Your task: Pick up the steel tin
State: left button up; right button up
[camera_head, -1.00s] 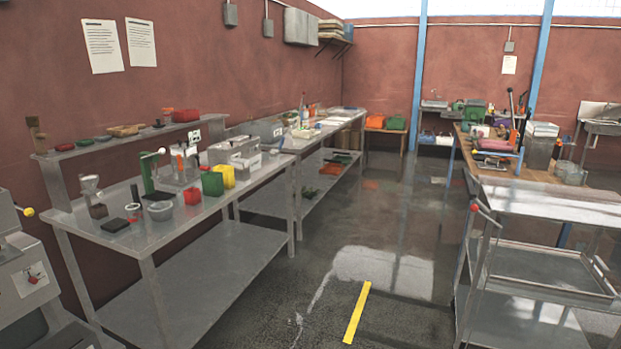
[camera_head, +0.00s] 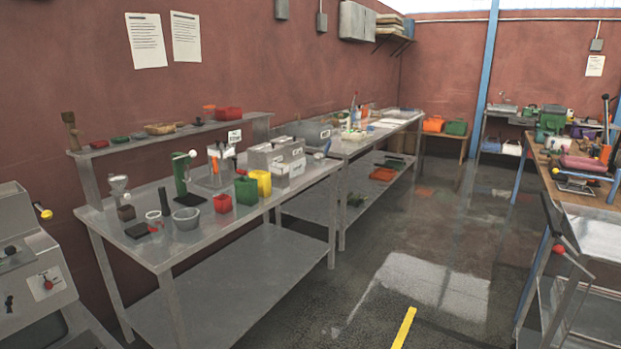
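A steel bench (camera_head: 235,199) on the left holds several small items. Near its front edge stands a small grey round open container (camera_head: 187,218). It may be the steel tin, but at this size I cannot tell for sure. It stands upright, between a flat black pad (camera_head: 138,230) on its left and a red cup (camera_head: 223,203) on its right. Neither of my grippers is in view, and nothing is held in the picture.
A green holder (camera_head: 182,175), green box (camera_head: 246,190), yellow box (camera_head: 261,182) and grey bins (camera_head: 276,155) share the bench. A raised shelf (camera_head: 165,137) runs behind. A grey machine (camera_head: 40,270) stands left, a steel trolley (camera_head: 590,232) right. The floor between is clear.

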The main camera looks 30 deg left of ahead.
aim_at(279, 172)
jog(key=u, duration=0.5)
jog(key=i, duration=1)
jog(key=u, duration=0.85)
